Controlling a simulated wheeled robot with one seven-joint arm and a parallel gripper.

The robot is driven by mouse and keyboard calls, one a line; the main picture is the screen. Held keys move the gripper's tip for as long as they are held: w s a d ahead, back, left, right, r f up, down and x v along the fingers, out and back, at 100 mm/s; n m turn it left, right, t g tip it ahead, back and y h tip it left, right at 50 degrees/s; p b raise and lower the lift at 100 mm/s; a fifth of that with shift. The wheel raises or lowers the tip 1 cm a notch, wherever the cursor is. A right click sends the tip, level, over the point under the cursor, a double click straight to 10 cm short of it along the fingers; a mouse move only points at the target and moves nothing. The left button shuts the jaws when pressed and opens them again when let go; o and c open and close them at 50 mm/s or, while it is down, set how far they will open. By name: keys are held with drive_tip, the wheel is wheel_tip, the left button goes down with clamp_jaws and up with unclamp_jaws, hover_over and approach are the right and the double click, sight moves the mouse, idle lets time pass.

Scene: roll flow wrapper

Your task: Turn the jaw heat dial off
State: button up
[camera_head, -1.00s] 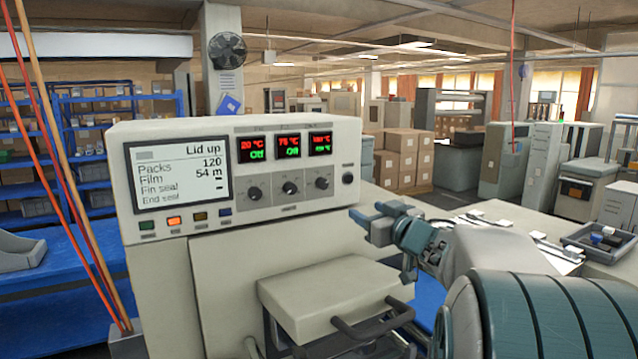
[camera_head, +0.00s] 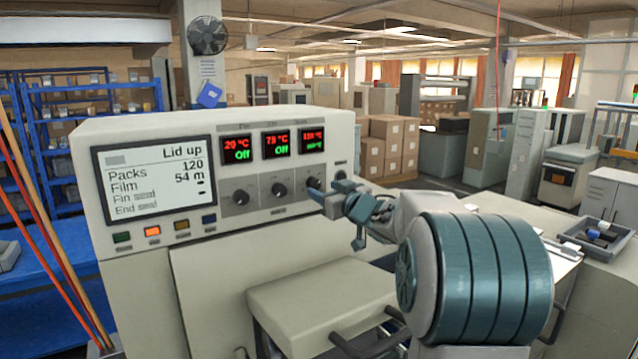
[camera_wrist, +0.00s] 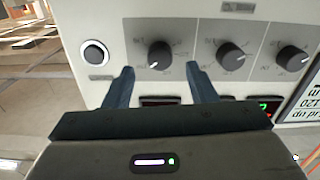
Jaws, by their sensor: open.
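The control panel (camera_head: 230,185) has a row of three black dials, each under a small display. The labels are too small to read. My gripper (camera_head: 332,188) is open and empty in front of the right dial. In the wrist view, my gripper (camera_wrist: 160,70) points at the panel with its fingertips either side of and just below that dial (camera_wrist: 160,55); contact cannot be told.
A round button (camera_wrist: 95,53) is left of the fingers in the wrist view. The screen (camera_head: 155,180) reads "Lid up". A pale block with a dark handle (camera_head: 325,305) juts out below the panel. A grey tray (camera_head: 597,240) lies on the right surface.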

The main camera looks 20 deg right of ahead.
sight(316, 185)
drive_tip(key=shift+w+a+p, duration=0.15)
drive_tip(key=shift+w+a, duration=0.05)
drive_tip(key=shift+w, duration=0.75)
drive_tip(key=shift+w+a+p, duration=0.15)
drive_tip(key=shift+w, duration=0.75)
drive_tip(key=c, duration=1)
drive_tip(key=shift+o, duration=0.2)
